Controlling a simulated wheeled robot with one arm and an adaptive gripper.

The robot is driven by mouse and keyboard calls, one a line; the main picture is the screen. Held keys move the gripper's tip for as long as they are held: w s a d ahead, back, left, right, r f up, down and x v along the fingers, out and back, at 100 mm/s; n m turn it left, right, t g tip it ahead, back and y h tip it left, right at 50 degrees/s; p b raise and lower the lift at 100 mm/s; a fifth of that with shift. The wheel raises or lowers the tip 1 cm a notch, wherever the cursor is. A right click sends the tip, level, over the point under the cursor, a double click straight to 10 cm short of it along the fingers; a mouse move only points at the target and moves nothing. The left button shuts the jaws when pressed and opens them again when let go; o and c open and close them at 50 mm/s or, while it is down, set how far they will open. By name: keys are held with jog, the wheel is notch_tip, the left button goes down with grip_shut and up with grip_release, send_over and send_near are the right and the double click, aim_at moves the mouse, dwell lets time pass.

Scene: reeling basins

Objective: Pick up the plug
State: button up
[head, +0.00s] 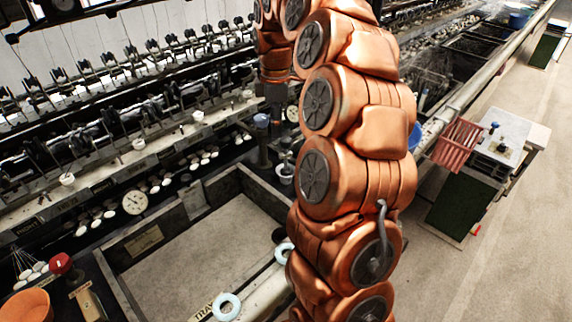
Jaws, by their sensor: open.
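My copper-coloured arm rises through the middle of the head view and bends over at the top. My dark gripper (276,108) hangs down behind the arm, small and partly hidden by it, near the back corner of the basin. It is open, and I see nothing held in it. A dark upright post with a blue cap (262,121) stands just left of and below the gripper. I cannot tell whether this is the plug; no other thing is clearly recognisable as one. The basin (172,226) has a pale floor, its right side hidden by my arm.
Machine rows with white cups and a dial (135,202) fill the left and back. Pale blue rings (227,306) lie near the basin's front edge. A red knob (60,263) and orange bowl (27,305) are front left.

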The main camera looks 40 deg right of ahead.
aim_at(286, 137)
jog(key=d, duration=0.1)
jog(key=w+d, duration=0.1)
jog(key=d, duration=0.1)
jog(key=shift+d+f, duration=0.1)
jog(key=shift+f, duration=0.1)
jog(key=shift+d+f+n, duration=0.25)
jog(key=shift+d+n, duration=0.05)
jog(key=shift+d, duration=0.1)
notch_tip(286, 137, down, 6)
jog(key=shift+p, duration=1)
jog(key=shift+s+a+f+p, duration=0.15)
jog(key=shift+f+p, duration=1)
jog(key=shift+f, duration=1.7)
grip_shut()
